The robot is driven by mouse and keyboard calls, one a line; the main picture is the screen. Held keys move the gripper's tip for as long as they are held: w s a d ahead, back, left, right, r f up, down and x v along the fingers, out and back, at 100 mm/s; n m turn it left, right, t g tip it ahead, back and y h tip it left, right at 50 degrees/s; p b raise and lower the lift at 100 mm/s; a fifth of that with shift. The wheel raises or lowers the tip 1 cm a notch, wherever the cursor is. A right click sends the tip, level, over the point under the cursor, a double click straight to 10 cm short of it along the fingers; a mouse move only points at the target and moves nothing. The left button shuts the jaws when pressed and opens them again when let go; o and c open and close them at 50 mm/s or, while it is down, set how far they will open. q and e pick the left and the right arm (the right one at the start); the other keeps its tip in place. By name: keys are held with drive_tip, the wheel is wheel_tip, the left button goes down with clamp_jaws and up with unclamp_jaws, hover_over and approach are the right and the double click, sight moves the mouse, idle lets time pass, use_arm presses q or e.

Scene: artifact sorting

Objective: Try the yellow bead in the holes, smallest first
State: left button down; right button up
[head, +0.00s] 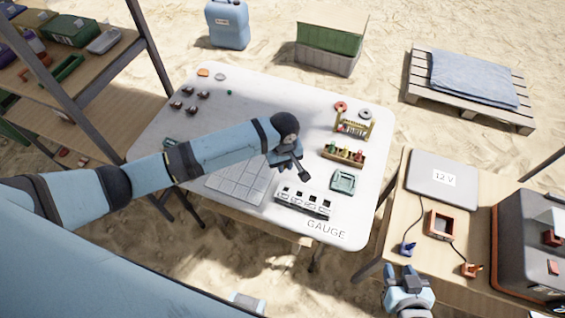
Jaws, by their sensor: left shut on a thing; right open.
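The white gauge block (303,201) with a row of dark holes lies near the table's front right, above the printed word GAUGE. My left gripper (302,177) reaches across the table and points down just behind the block's holes. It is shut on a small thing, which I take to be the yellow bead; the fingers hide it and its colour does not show. I cannot tell whether it touches the block. My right gripper (403,272) is open and empty at the bottom, off the white table, by the side bench.
A grey gridded mat (238,184) lies left of the gauge. A green tray (343,181), a wooden rack with coloured pieces (344,155) and a bead frame (352,126) stand to the right. A small green bead (229,92) lies farther back. The table's back middle is clear.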

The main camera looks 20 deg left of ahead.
sight(286, 185)
use_arm(q)
drive_tip(key=shift+n, duration=0.6)
drive_tip(key=f+b, duration=0.1)
drive_tip(key=f, duration=0.1)
drive_tip(key=s+d+f+b, duration=0.1)
drive_tip(key=f, duration=0.1)
drive_tip(key=s+f+b, duration=0.1)
drive_tip(key=shift+s+d+f+b, duration=0.15)
drive_tip(key=shift+d+f+b, duration=0.15)
drive_tip(key=shift+f+b, duration=0.55)
drive_tip(key=shift+b, duration=0.2)
drive_tip(key=shift+p, duration=0.45)
drive_tip(key=shift+f, duration=0.25)
drive_tip(key=shift+p, duration=0.4)
drive_tip(key=shift+f+p, duration=0.15)
drive_tip(key=shift+p, duration=1.1)
idle(0.8)
